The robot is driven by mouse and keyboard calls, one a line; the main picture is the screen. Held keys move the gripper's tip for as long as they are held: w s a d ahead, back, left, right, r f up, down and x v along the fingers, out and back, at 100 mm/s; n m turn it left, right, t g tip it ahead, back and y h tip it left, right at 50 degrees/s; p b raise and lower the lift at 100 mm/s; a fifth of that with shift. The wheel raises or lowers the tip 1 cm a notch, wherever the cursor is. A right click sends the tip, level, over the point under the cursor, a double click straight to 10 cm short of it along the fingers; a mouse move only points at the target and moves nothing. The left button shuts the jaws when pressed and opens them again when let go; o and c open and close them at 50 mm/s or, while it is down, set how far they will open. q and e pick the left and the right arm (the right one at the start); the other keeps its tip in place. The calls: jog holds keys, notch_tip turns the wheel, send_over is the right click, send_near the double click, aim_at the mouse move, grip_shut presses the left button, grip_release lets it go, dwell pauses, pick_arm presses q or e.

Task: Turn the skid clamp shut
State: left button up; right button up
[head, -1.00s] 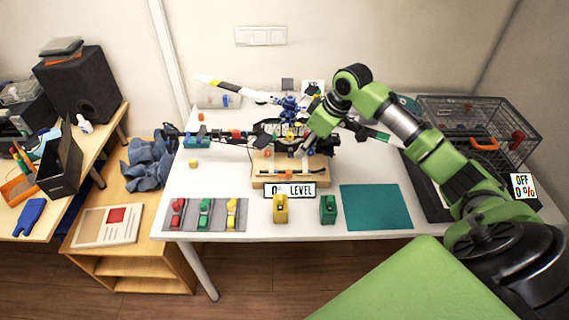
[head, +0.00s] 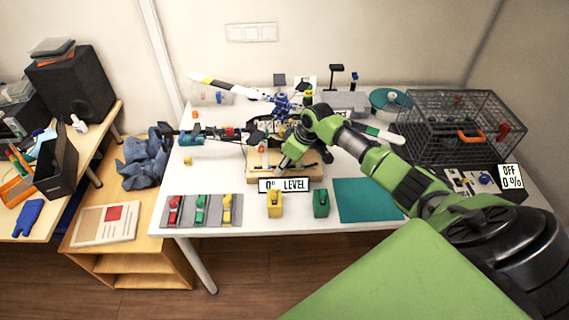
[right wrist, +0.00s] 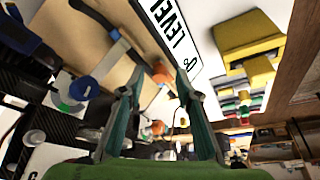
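The wooden skid stand (head: 316,172) is at the middle of the table, under the small helicopter model. In the right wrist view its tan wood (right wrist: 65,28) fills the upper left, with a dark bar (right wrist: 108,28) across it. An orange knob (right wrist: 161,74), seemingly the skid clamp, shows at one end of this bar. My right gripper (head: 281,168) is low over the front of the stand. In the right wrist view its fingertips (right wrist: 157,79) are apart, with the orange knob in line between them; I cannot tell if they touch it. My left gripper is out of view.
A "0° LEVEL" sign (head: 284,185) stands close in front. Yellow (head: 275,204) and green (head: 320,204) blocks, a teal mat (head: 368,201) and a grey tray (head: 185,212) of coloured pieces line the front. A wire cage (head: 462,125) is at the right.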

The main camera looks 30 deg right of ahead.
grip_shut()
jog(key=shift+a+r+m+p, duration=0.15)
jog(key=shift+m+p, duration=0.25)
jog(key=shift+p, duration=0.35)
jog(key=m+h+p, duration=0.1)
jog(key=m+p, duration=0.1)
jog(key=p, duration=0.1)
jog(key=m+h+p, duration=0.1)
jog(key=m+p, duration=0.1)
jog(key=p, duration=0.1)
jog(key=shift+a+r+m, duration=0.1)
jog(key=shift+a+m, duration=0.05)
jog(key=shift+m, duration=0.25)
jog(key=shift+a+m+h+p, duration=0.1)
jog(key=shift+m+h+p, duration=0.4)
jog(key=shift+m+p, duration=0.6)
jog(key=shift+f+m+h+p, duration=0.25)
jog(key=shift+m+h+p, duration=0.2)
jog(key=shift+m, duration=0.85)
jog(key=shift+w, duration=0.1)
